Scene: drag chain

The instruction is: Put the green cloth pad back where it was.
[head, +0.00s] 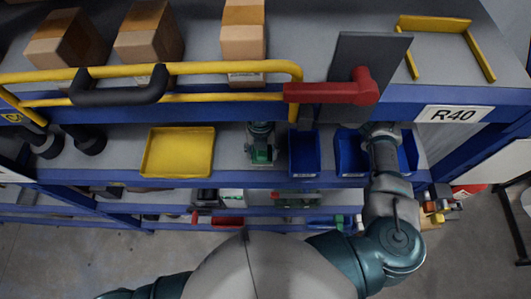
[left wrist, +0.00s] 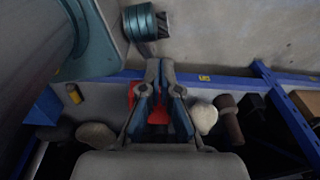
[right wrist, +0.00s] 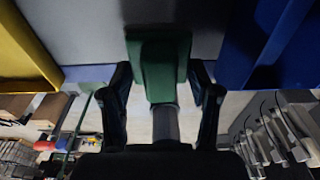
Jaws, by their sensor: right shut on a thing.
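The green cloth pad (right wrist: 160,62) shows in the right wrist view as a green block with a grey post under it. My right gripper (right wrist: 162,85) has a finger on each side of it and is shut on it. In the head view a green shape (head: 262,154) is on the middle shelf between a yellow tray and a blue bin; finger detail is too small there. My right arm passes below the upper shelf. My left gripper (left wrist: 160,72) shows in the left wrist view with its fingers close together and nothing seen between them.
The yellow tray (head: 178,152) is left of the green shape and blue bins (head: 304,153) are to its right. The upper shelf with a yellow rail (head: 220,68) overhangs. Near my left gripper are a red object (left wrist: 158,117) and a pale round one (left wrist: 204,118).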

